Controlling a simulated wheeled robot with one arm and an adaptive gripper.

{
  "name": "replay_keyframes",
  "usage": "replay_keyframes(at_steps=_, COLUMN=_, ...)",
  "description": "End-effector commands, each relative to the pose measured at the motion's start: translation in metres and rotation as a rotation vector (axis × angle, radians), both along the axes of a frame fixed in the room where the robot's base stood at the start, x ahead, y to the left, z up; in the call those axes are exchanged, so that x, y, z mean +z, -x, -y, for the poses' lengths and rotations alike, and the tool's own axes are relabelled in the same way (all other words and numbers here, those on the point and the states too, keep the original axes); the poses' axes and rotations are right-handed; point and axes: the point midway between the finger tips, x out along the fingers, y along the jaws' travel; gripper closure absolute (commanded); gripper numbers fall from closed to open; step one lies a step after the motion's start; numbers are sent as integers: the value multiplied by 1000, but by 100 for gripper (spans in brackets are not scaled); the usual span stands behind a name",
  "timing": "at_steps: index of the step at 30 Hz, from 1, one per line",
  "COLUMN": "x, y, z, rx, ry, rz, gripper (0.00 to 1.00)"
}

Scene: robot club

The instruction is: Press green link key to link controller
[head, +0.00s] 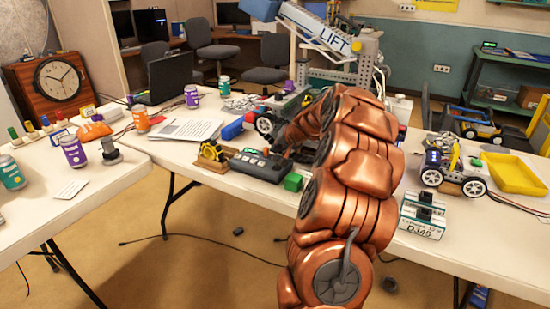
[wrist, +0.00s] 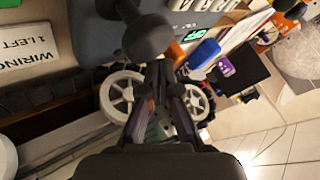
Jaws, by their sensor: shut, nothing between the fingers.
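The controller (head: 258,168) is a dark grey box near the front edge of the right table in the head view. It carries a small lit green display (head: 250,151). In the wrist view its blue-grey top (wrist: 95,38) fills the upper part, with a dark round-topped stick (wrist: 148,36) and the green-lit display (wrist: 193,34). I cannot clearly make out the green link key. My gripper (wrist: 158,72) is shut and empty, its fingertips near the stick; I cannot tell whether they touch anything.
A green block (head: 293,182) sits right of the controller, and a yellow device on a wooden stand (head: 211,153) sits left of it. A wheeled robot (head: 264,124) is behind. Papers (head: 187,130), a wheeled car (head: 453,170) and a yellow tray (head: 514,173) lie farther off.

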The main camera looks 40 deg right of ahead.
Motion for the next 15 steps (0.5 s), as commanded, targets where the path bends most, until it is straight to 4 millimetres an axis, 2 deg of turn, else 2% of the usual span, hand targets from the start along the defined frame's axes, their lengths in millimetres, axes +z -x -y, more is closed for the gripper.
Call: replay_keyframes(at_steps=15, x=-9, y=0, z=0, rx=0, ry=0, rz=0, gripper=100)
